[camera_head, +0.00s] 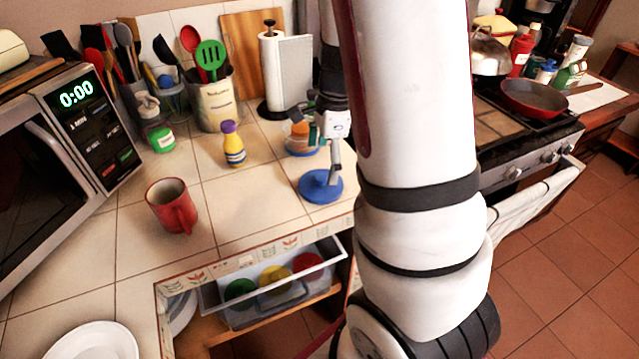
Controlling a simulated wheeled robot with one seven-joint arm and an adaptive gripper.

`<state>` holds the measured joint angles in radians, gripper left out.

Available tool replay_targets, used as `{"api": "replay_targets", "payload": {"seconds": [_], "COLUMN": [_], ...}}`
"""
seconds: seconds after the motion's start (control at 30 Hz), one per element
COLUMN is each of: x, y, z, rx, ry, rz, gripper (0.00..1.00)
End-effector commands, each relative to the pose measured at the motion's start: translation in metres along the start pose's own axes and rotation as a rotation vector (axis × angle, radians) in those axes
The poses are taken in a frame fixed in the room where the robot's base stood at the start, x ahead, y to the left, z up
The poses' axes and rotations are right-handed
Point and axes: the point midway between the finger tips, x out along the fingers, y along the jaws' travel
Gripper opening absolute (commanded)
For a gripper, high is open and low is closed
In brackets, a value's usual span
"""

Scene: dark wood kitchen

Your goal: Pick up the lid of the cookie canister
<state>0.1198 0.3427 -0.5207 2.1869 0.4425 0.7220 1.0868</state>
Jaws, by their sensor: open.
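A blue disc (316,187), which looks like the canister lid, lies on the tiled counter near its front edge. Behind it is a small clear container (298,151) with orange-brown contents and blue at its lower part. It looks like the cookie canister and is partly hidden by my gripper. My gripper (332,160) is open and points down over the disc. A grey finger reaches the disc's upper right part. I cannot tell whether it touches. My arm hides the counter to the right.
A yellow bottle with a purple cap (233,146) and a red mug (173,206) stand to the left. A paper towel holder (287,75) and utensil crock (216,103) stand behind. An open drawer (213,297) juts out below the counter edge. Bare tiles lie left of the disc.

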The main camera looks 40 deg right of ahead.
Motion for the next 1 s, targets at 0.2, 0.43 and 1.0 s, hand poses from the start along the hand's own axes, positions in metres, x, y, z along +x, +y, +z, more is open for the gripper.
{"api": "replay_targets", "payload": {"seconds": [0.2, 0.43, 1.0], "x": [0.025, 0.050, 0.053], "y": [0.001, 0.000, 0.001], "z": [0.001, 0.001, 0.001], "rx": [0.002, 0.001, 0.000], "ry": [0.000, -0.001, -0.001], "rz": [0.004, 0.001, 0.003], "gripper": [1.00, 1.00, 0.46]}}
